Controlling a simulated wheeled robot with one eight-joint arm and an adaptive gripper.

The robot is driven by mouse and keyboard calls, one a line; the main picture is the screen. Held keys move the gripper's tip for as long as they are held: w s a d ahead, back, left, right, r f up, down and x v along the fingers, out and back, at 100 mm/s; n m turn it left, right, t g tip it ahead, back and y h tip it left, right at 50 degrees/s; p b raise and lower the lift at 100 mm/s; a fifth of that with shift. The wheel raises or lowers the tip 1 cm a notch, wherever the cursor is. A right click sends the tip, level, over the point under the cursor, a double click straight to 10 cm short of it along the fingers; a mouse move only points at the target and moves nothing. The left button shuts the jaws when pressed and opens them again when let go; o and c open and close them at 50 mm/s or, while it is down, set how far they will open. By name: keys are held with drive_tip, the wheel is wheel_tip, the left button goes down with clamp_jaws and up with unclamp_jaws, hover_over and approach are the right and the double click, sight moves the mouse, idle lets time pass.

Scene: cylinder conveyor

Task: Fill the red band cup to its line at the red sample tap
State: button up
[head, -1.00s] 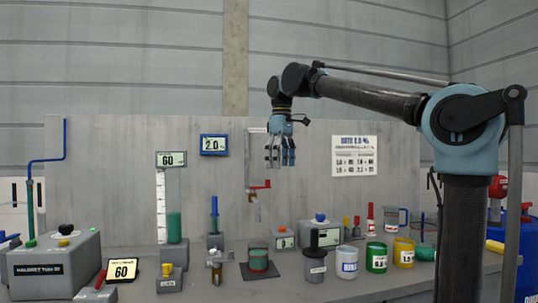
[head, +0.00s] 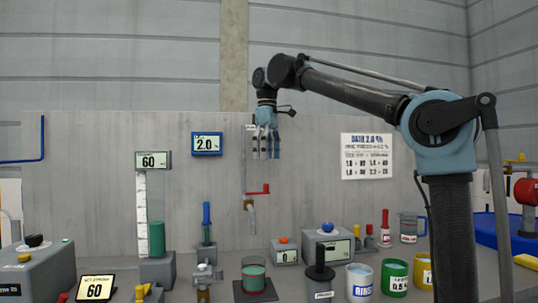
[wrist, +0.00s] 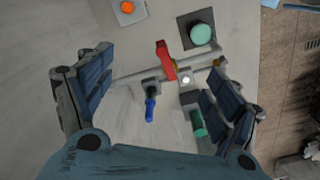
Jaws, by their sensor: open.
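The red tap handle (head: 262,188) stands out from the back panel, with a spout (head: 252,220) hanging below it. In the wrist view the red handle (wrist: 165,60) lies between and beyond my fingers. A clear cup (head: 253,278) with green contents and a faint reddish band stands upright on a dark square pad (head: 255,295) at the front. The cup's green top (wrist: 201,33) also shows in the wrist view. Its fill line is too small to make out. My gripper (head: 265,157) is open and empty, pointing down above the tap, touching neither tap nor cup.
A green-filled column (head: 157,238) with a 60 display and a blue-handled valve (head: 206,220) stand left of the tap. A black-handled vessel (head: 319,275), a white cup (head: 360,281) and a green cup (head: 395,278) stand to the right. A grey box (head: 328,247) sits behind them.

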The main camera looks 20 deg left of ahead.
drive_tip(key=shift+s+a+f, duration=0.1)
drive_tip(key=shift+s+f, duration=0.05)
drive_tip(key=shift+f, duration=4.8)
drive_tip(key=shift+c, duration=0.3)
drive_tip(key=shift+s, duration=0.1)
drive_tip(key=c, duration=1.7)
drive_tip(key=shift+o, duration=0.2)
drive_tip(key=shift+o, duration=0.8)
drive_tip(key=shift+w, duration=0.25)
